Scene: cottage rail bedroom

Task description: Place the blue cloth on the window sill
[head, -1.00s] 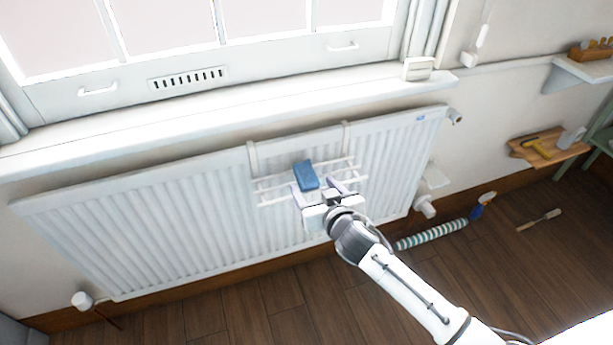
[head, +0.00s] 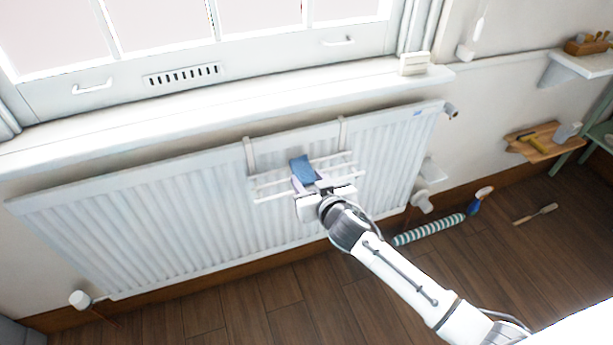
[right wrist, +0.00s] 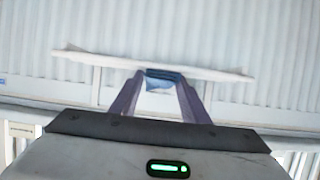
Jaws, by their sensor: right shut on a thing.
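The blue cloth (head: 302,168) is a small folded piece at the wire rack on the radiator. My right gripper (head: 309,188) is shut on it at the rack, below the window sill. In the right wrist view the blue cloth (right wrist: 163,79) sits between the fingertips of the right gripper (right wrist: 161,88), in front of a white rail. I cannot tell whether the cloth still touches the rack. The window sill (head: 210,115) is a long white ledge above the radiator, mostly bare. My left gripper is out of view.
The wire rack (head: 270,187) hangs on the white radiator (head: 130,215) by hooks. A small white box (head: 414,63) stands at the sill's right end. A striped roll (head: 430,229) and a spray bottle (head: 481,199) are on the floor at right.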

